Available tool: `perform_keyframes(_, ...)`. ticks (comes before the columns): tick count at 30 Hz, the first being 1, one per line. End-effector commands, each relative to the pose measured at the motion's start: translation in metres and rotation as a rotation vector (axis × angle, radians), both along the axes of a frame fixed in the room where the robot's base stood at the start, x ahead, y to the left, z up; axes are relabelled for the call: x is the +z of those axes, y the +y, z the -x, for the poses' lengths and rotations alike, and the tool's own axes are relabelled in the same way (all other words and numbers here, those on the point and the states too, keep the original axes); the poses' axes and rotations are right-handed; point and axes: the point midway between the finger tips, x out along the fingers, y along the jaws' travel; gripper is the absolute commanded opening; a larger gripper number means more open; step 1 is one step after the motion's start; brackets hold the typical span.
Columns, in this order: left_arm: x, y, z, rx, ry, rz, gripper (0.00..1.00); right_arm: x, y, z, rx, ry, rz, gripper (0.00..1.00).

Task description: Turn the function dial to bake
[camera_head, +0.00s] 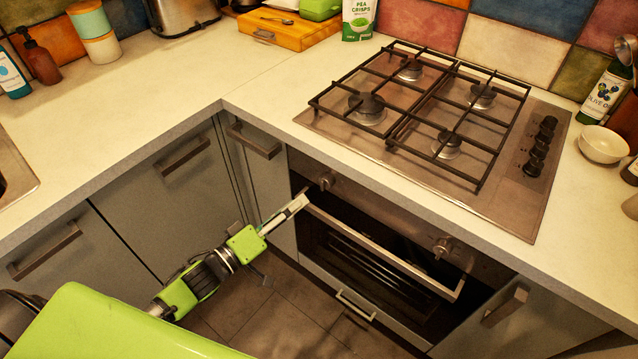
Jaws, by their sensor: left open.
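The oven (375,255) is built in under the counter, with a round knob at each end of its control strip. The left knob (327,181) and the right knob (441,247) are both metallic. Their markings are too small to read, so I cannot tell which is the function dial or where it points. My left gripper (290,214) is open, just below and left of the left knob, by the left end of the oven door handle (385,253). It looks empty, and I cannot tell whether a finger touches the handle. My right gripper is out of view.
A gas hob (545,205) with black grates and several black knobs is above the oven. Grey cabinets with bar handles flank it. A white bowl (603,145) and an olive oil bottle (604,92) stand right of the hob. The floor (290,310) before the oven looks clear.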

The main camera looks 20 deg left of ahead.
Motion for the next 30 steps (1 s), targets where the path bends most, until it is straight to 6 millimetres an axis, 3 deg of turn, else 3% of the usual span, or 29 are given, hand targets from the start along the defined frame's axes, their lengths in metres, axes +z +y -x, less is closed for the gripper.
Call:
perform_keyframes(6,0.002,-0.020,-0.042,-0.001,-0.004,0.001,0.42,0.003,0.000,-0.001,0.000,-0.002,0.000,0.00)
perform_keyframes(12,0.001,-0.034,-0.069,0.000,-0.002,0.001,0.42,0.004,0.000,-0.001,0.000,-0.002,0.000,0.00)
perform_keyframes(18,0.001,-0.040,-0.080,-0.001,-0.001,0.001,0.42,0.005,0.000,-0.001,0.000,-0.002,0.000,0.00)
perform_keyframes(26,0.001,-0.040,-0.081,-0.001,-0.001,0.000,0.42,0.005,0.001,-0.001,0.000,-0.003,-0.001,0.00)
perform_keyframes(30,0.001,-0.040,-0.081,-0.001,-0.001,0.000,0.11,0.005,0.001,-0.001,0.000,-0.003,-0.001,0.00)
